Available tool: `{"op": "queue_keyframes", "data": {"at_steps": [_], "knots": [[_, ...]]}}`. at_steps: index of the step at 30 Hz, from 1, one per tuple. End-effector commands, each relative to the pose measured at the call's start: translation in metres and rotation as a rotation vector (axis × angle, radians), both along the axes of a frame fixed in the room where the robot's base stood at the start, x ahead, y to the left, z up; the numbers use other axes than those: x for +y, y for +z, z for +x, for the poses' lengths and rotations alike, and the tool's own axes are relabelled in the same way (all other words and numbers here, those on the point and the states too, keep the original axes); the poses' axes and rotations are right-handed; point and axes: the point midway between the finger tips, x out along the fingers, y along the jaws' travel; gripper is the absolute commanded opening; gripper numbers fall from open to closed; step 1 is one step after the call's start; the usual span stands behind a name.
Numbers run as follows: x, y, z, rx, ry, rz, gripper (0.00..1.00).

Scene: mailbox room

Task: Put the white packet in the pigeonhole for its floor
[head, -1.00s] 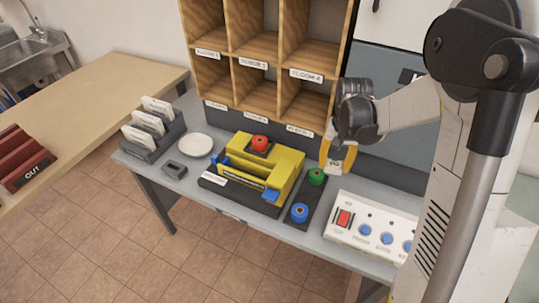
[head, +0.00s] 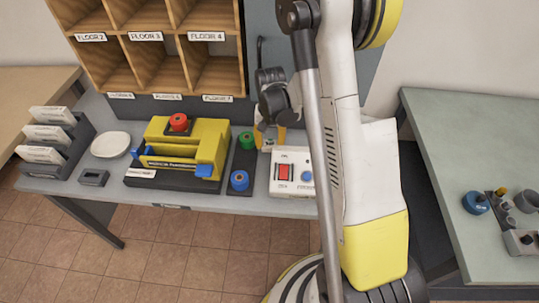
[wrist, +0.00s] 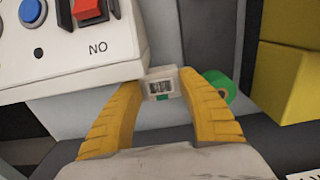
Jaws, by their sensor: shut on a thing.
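A small white packet (wrist: 161,84) with a dark printed patch and a green strip sits between my yellow fingertips in the wrist view. My gripper (wrist: 163,82) is shut on it. In the head view my gripper (head: 270,134) is low over the bench, between the green spool and the white control box, and only a sliver of the packet (head: 268,145) shows. The wooden pigeonholes (head: 146,37) stand at the back left, with readable labels FLOOR 2, FLOOR 3 and FLOOR 4 on the upper row. The lower row's labels are hard to read.
The white control box (head: 290,160) is close beside the gripper. The green spool (head: 246,140), blue spool (head: 239,180) and yellow machine (head: 186,145) stand left of it. Farther left are a white plate (head: 110,145) and a letter rack (head: 62,145). A second table (head: 460,110) is at right.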

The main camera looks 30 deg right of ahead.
Motion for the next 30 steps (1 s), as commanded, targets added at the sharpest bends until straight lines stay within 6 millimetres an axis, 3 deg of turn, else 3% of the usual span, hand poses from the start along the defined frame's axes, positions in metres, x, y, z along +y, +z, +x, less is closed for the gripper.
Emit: {"op": "queue_keyframes", "data": {"at_steps": [10,21,22,23,30], "knots": [[0.000,-0.041,0.000,0.000,0.000,0.000,0.09],[0.000,-0.044,0.000,0.000,0.000,0.000,0.09],[0.000,-0.044,0.000,0.000,0.000,0.000,0.48],[0.000,-0.044,0.000,0.000,0.000,0.000,0.52],[0.000,-0.043,0.000,0.000,0.001,0.000,0.52]]}}
